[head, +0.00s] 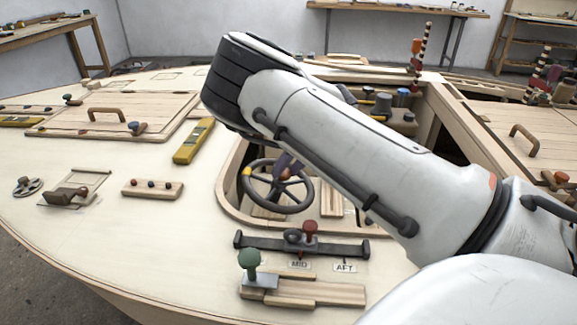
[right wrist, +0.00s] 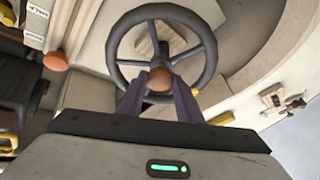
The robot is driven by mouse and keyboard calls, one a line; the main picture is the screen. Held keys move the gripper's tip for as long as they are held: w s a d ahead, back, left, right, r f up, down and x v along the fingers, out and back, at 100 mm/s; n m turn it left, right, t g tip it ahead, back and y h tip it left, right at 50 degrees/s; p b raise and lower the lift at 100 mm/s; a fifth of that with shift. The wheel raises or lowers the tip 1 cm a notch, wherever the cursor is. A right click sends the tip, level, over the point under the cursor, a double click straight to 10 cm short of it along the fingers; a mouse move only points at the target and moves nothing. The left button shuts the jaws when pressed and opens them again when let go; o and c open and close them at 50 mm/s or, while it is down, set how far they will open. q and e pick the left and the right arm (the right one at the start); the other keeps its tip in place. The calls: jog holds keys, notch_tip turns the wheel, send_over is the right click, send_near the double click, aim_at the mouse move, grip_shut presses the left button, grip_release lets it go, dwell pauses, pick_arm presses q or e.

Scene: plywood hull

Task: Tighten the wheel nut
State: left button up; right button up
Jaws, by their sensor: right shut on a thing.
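A dark steering wheel (head: 307,197) with several spokes stands in the cockpit opening of the plywood hull. It also shows in the right wrist view (right wrist: 116,42). A brown rounded wheel nut (right wrist: 160,76) sits at its hub. My right gripper (head: 287,170) reaches down to the hub from above, and its two dark fingers are shut on the nut. In the right wrist view one finger of my right gripper (right wrist: 160,86) lies on each side of the nut. The wheel carries a yellow mark on its rim. My left gripper is not in view.
A black slide bar with a red knob (head: 310,227) lies in front of the cockpit, near a green-knobbed lever (head: 249,258). A yellow level (head: 194,141) and a wooden hatch (head: 107,115) lie to the left. My right arm hides part of the cockpit.

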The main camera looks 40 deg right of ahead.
jog(key=m, duration=0.1)
jog(key=m+h+p, duration=0.1)
jog(key=m, duration=0.1)
jog(key=shift+w+d+r, duration=0.1)
jog(key=shift+w+r, duration=0.05)
jog(key=shift+r, duration=0.25)
jog(key=m+p, duration=0.2)
jog(key=m, duration=0.1)
jog(key=shift+r+m+g+h, duration=0.1)
jog(key=shift+m+g+h, duration=0.2)
jog(key=shift+g, duration=0.1)
jog(key=shift+w+m+p, duration=0.15)
jog(key=shift+m+p, duration=0.2)
jog(key=shift+m, duration=0.05)
jog(key=shift+m+p, duration=0.4)
jog(key=shift+m, duration=0.2)
jog(key=shift+m+g+p, duration=0.3)
jog(key=shift+m+g, duration=0.1)
jog(key=shift+m, duration=0.3)
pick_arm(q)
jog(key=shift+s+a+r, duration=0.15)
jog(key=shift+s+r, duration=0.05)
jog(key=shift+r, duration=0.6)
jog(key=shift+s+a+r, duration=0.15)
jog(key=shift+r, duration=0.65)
pick_arm(e)
jog(key=shift+h, duration=0.3)
